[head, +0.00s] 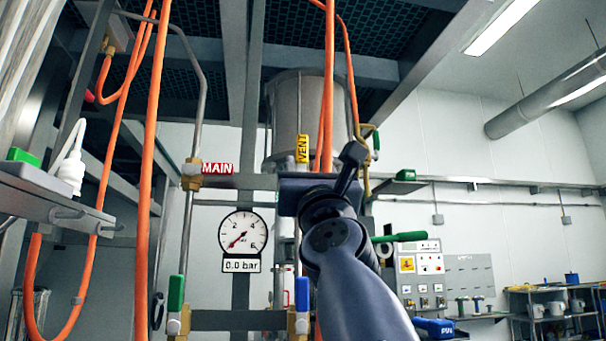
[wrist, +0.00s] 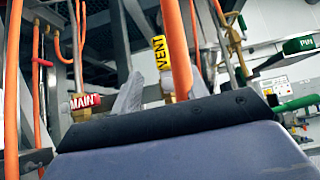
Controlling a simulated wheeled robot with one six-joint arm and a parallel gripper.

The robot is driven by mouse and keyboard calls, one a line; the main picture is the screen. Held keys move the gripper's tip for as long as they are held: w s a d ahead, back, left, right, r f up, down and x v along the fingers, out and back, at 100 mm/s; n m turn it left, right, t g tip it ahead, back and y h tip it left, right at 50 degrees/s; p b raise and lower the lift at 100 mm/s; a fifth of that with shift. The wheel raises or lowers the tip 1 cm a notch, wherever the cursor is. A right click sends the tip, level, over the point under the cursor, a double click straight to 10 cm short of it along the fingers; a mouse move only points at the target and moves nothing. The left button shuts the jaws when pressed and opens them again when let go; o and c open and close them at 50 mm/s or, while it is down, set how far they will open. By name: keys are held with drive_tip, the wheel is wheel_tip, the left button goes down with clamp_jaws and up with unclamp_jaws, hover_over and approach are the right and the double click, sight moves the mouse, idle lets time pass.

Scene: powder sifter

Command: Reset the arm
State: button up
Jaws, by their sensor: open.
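My arm reaches up from the lower right of the head view, and its dark wrist is raised in front of the sifter frame, below the yellow VENT tag (head: 302,149). In the wrist view my gripper (wrist: 163,84) shows as two pale grey fingers standing apart above the dark wrist edge. They are open, with nothing seen between them that they hold. The red MAIN tag (wrist: 85,101) is left of the fingers, and the VENT tag (wrist: 162,53) shows between them, behind. In the head view my wrist hides the fingertips, so their distance to the pipes cannot be told.
A pressure gauge (head: 242,233) reads 0.0 bar. A green valve handle (head: 176,293) and a blue one (head: 302,293) stand upright below. Orange hoses (head: 151,180) hang close by. A metal vessel (head: 301,110) is above. A control panel (head: 421,268) is at right.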

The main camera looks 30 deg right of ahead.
sight(303, 149)
drive_tip(key=shift+v, duration=0.85)
drive_tip(key=p+x, duration=0.7)
drive_tip(key=x, duration=0.4)
drive_tip(key=shift+s, duration=0.1)
